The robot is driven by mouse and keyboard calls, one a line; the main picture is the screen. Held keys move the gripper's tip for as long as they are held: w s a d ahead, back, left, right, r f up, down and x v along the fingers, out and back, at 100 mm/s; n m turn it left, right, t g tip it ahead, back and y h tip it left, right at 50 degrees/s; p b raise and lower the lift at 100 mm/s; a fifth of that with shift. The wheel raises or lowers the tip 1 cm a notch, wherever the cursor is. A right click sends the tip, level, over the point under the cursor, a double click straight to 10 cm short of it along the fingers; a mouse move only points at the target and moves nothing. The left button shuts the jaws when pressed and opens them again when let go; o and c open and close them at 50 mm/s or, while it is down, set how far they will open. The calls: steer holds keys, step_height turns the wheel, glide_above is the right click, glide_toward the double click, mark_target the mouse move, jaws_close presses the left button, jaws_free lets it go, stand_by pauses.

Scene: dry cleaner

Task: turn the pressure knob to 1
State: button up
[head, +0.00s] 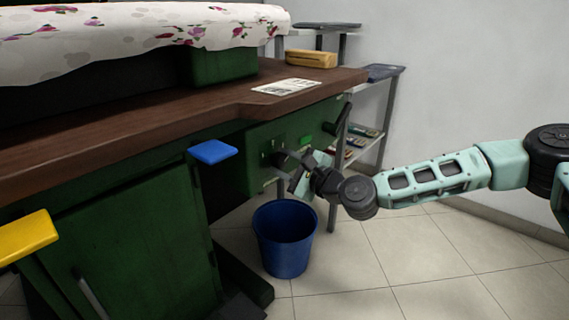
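A dark green control panel (255,165) is set under the brown tabletop on the front of the green press table. A small dark round part (280,159) sticks out from the panel just left of my gripper and looks like the pressure knob. Its markings are too small to read. My gripper (297,168) is at the panel, reaching in from the right, with its fingers close to this dark part. I cannot tell whether they touch it, nor whether the fingers are open or shut. The gripper and wrist hide part of the panel.
A blue bucket (285,244) stands on the floor below my gripper. A blue pedal-like pad (213,151) and a yellow one (26,236) stick out at left. A green button (304,142) and black lever (343,119) are near. A grey shelf (384,110) stands behind. Floor at right is clear.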

steer(key=shift+n, duration=0.4)
steer(key=n+p, duration=0.1)
steer(key=n, duration=0.5)
steer(key=shift+n, duration=0.3)
steer(key=n, duration=0.3)
steer(key=shift+f+n+y+p, duration=0.1)
steer(key=shift+n+y+p, duration=0.2)
steer(key=shift+n, duration=0.1)
steer(key=n, duration=0.3)
steer(key=shift+n, duration=0.4)
steer(key=n, duration=0.5)
steer(key=shift+w+d+n+g+y, duration=0.1)
steer(key=shift+n+g+y, duration=0.2)
steer(key=shift+n, duration=2.4)
steer(key=o, duration=1)
